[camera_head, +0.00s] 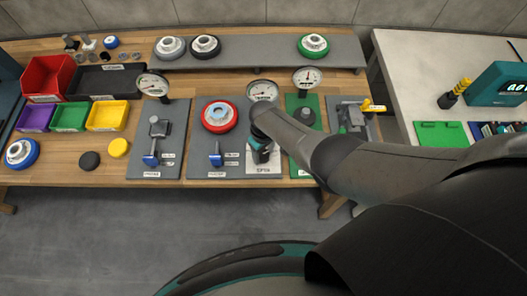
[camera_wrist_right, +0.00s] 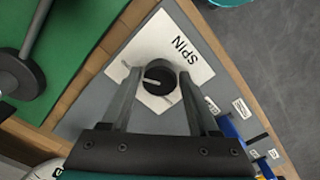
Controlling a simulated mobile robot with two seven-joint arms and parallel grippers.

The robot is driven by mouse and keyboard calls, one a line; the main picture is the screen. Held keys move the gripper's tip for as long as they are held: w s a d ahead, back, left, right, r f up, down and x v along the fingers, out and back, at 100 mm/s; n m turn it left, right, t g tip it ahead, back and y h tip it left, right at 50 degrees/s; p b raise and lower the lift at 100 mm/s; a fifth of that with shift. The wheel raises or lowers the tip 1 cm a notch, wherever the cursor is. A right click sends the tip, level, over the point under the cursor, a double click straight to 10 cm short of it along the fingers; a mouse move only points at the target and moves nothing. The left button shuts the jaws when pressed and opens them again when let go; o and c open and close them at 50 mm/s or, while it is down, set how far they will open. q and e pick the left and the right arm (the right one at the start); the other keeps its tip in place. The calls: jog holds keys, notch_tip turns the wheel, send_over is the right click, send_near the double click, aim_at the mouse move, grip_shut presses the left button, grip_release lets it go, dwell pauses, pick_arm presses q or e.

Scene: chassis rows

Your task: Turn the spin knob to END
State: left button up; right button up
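The spin knob (camera_wrist_right: 158,82) is a small round black knob with a pale pointer line, on a white plate (camera_wrist_right: 185,50) marked SPIN. Small marks on the plate near the knob are too small to read. My right gripper (camera_wrist_right: 159,74) is over the plate with its two fingers apart, one on each side of the knob. A narrow gap seems to show at each side; I cannot tell the fingertips' height over the plate. In the head view my right gripper (camera_head: 262,152) hides the knob, and the SPIN label (camera_head: 263,170) shows below it. My left gripper is not in view.
Blue-handled levers (camera_head: 216,159) stand on the grey panel left of the knob. A green panel (camera_head: 303,165) with a gauge (camera_head: 306,77) is close on the right. A red-rimmed wheel (camera_head: 219,116) is to the left. Coloured bins (camera_head: 107,115) stand farther left.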

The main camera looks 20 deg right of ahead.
aim_at(264, 154)
jog(key=shift+o, duration=1.3)
jog(key=shift+r+p, duration=0.5)
jog(key=shift+r, duration=0.1)
notch_tip(264, 154, up, 7)
jog(key=p, duration=0.4)
notch_tip(264, 154, up, 7)
